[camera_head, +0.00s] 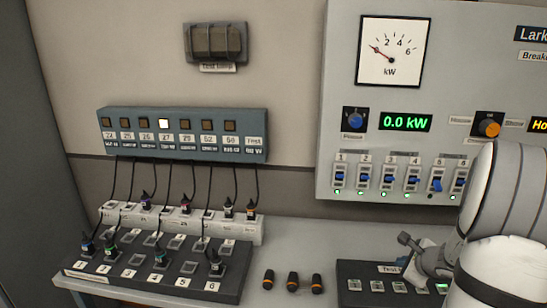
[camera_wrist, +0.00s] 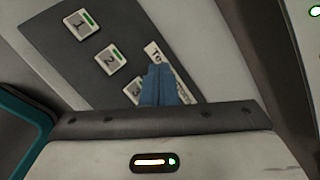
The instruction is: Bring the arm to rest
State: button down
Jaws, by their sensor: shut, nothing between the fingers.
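My gripper (camera_wrist: 165,82) shows in the wrist view as two blue fingers pressed together with nothing between them. The fingers are in front of a dark test panel (camera_wrist: 95,20) and cover part of its third button and its label. Whether the fingertips touch the panel cannot be told. In the head view my white arm fills the lower right, over the right part of the same test panel (camera_head: 350,270). The fingers are hardly visible there.
A grey breaker cabinet (camera_head: 290,180) with a kW dial (camera_head: 391,50), a 0.0 kW display (camera_head: 405,122) and several blue switches stands behind my arm. A plug board (camera_head: 160,290) is at left. Several black-and-orange cylinders (camera_head: 292,282) stand on the bench between board and panel.

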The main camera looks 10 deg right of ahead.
jog(key=s+a+r+n+g+y, duration=0.15)
jog(key=a+r+n, duration=0.35)
jog(key=a, duration=0.5)
jog(key=s+a+r+n+g+y, duration=0.1)
jog(key=s+a+r+n+y, duration=0.15)
jog(key=a+n, duration=0.65)
jog(key=s+a+r+n+g+h, duration=0.1)
jog(key=s+a+n+g+h, duration=0.1)
jog(key=s+a+n, duration=0.2)
jog(key=s+a+r+n+g+h, duration=0.1)
jog(key=s+a+r+n+h, duration=0.1)
jog(key=s+n, duration=0.6)
jog(key=s+a, duration=0.1)
jog(key=s, duration=0.2)
jog(key=shift+s+a+r+g, duration=0.15)
jog(key=shift+s+a+g, duration=0.05)
jog(key=shift+a+g, duration=0.2)
